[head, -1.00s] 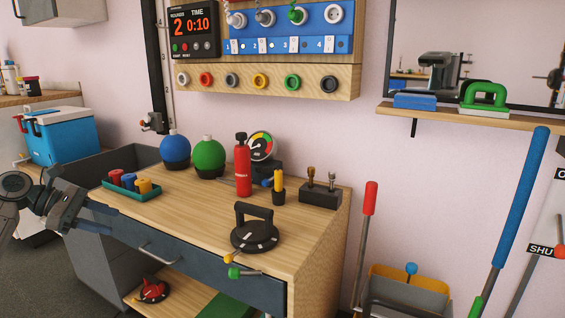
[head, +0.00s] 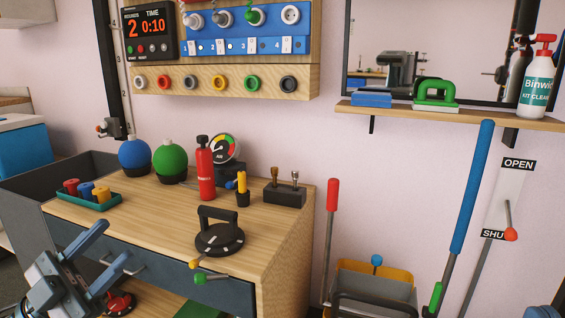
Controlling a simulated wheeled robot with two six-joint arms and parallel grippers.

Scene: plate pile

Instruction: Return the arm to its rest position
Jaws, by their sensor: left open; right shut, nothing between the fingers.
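My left gripper (head: 114,245) comes in at the lower left of the head view, in front of the workbench's drawer front. Its two dark fingers are spread, and I see nothing between them. It is apart from the items on the bench top. Part of my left arm shows behind it at the bottom edge. I cannot make out my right gripper in this view.
The wooden bench (head: 150,207) carries a green tray (head: 97,203), blue (head: 135,155) and green (head: 170,160) round bottles, a red extinguisher (head: 205,172) and a black handled disc (head: 219,238). Long-handled tools and a bucket (head: 372,283) stand on the right.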

